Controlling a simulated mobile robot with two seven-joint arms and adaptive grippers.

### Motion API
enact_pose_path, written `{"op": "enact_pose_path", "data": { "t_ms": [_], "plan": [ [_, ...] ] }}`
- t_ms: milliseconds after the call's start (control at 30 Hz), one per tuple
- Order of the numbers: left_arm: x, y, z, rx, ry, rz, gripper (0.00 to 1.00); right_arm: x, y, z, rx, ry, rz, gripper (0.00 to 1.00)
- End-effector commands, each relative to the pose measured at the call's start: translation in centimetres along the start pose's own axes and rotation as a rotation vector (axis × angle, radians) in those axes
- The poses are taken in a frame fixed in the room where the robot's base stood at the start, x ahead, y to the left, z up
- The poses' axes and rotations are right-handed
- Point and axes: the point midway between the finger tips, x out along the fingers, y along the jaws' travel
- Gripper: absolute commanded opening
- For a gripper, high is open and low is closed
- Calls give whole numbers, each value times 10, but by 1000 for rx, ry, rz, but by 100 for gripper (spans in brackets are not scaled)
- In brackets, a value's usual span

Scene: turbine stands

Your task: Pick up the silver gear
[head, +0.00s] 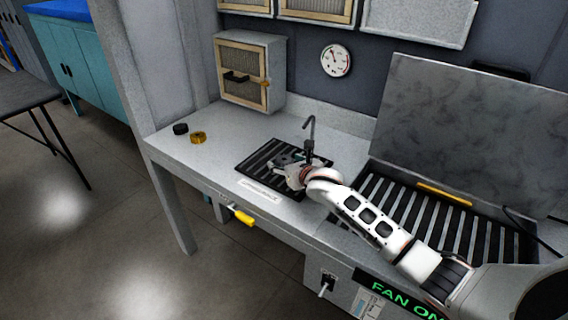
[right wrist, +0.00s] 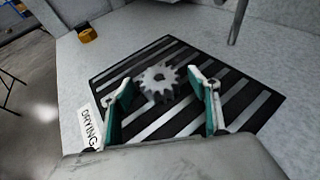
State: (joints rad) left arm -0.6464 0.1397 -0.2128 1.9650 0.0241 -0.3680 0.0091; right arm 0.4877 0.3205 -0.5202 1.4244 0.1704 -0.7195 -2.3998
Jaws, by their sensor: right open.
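The silver gear (right wrist: 158,82) lies on a black slatted drying rack (right wrist: 245,118) in the right wrist view. My right gripper (right wrist: 165,95) is open, with one finger to each side of the gear in the picture. I cannot tell whether either finger touches it. In the head view my right gripper (head: 284,166) is over the drying rack (head: 254,183), and the gear cannot be clearly made out there. My left gripper does not show.
A yellow part (head: 198,138) and a black part (head: 180,128) lie on the counter's left side. A thin tap (head: 309,135) rises behind the rack. A large grey lid (head: 470,125) stands open at right.

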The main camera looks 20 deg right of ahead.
Motion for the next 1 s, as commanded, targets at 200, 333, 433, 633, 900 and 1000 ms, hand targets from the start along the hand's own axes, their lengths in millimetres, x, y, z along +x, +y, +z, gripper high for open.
{"op": "enact_pose_path", "data": {
  "t_ms": [200, 333, 433, 633, 900, 1000],
  "plan": [
    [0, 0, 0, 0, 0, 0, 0, 0, 0, 0, 0, -1, 0, 55],
    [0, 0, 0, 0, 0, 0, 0, 0, 0, 0, 0, 0, 0, 21],
    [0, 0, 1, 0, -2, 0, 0, 0, 0, 0, 0, 0, 0, 2],
    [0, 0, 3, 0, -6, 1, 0, 0, 0, 2, 1, -4, 0, 0],
    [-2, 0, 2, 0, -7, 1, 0, -5, -1, 17, 0, -7, 0, 0],
    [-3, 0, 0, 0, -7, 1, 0, -11, -1, 31, -2, -9, 0, 0]
  ]
}}
